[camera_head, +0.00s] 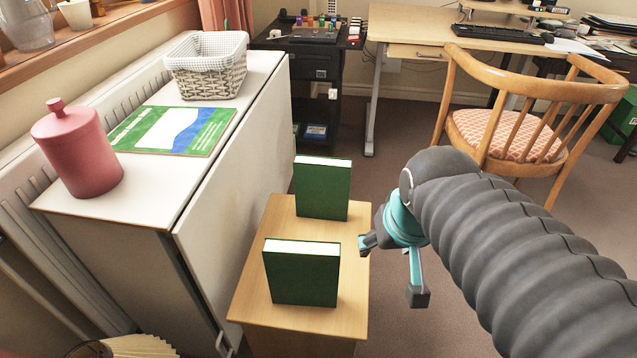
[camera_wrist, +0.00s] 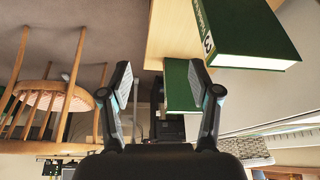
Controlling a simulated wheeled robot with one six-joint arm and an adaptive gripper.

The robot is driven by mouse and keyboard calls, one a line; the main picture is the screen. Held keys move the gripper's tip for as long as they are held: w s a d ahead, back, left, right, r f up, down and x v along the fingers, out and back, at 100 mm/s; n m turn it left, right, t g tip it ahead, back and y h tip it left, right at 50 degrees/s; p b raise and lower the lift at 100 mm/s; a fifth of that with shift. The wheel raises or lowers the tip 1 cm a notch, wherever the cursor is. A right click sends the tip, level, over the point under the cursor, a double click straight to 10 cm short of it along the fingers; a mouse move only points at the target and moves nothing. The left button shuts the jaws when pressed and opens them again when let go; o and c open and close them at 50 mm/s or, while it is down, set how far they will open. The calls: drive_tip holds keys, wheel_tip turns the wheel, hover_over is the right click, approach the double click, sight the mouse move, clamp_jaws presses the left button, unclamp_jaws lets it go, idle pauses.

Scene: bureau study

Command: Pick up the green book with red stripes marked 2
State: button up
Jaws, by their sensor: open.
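Two green books stand upright, one behind the other, on a small wooden table. In the head view, the nearer book (camera_head: 302,276) and the farther book (camera_head: 322,190) show plain green covers; no stripes or numbers are visible there. My gripper (camera_head: 393,268) is open and empty, right of the table, apart from both books. Its fingers also show in the wrist view (camera_wrist: 160,80).
The wooden table (camera_head: 245,290) adjoins a white cabinet (camera_head: 160,210) on the left, bearing a pink jar (camera_head: 78,150), a flat green-blue sheet (camera_head: 170,130) and a basket (camera_head: 207,75). A wooden chair (camera_head: 510,135) stands behind my arm. Open floor lies beyond the table.

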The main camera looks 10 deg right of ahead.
drive_tip(key=w+d+f+m+g+y, duration=0.35)
drive_tip(key=w+d+f+m, duration=0.2)
drive_tip(key=w+f, duration=0.25)
drive_tip(key=m+t+y+b, duration=0.25)
drive_tip(key=m+y, duration=0.75)
drive_tip(key=m, duration=0.5)
approach(330, 193)
drive_tip(key=w+a+f+p, duration=0.1)
drive_tip(key=w+a+f, duration=0.2)
drive_tip(key=a, duration=0.1)
drive_tip(key=shift+t, duration=0.4)
drive_tip(key=shift+s+x, duration=0.1)
drive_tip(key=shift+x, duration=1.2)
drive_tip(key=shift+s+x, duration=0.15)
drive_tip(key=shift+x, duration=1.15)
drive_tip(key=shift+f, duration=0.15)
clamp_jaws()
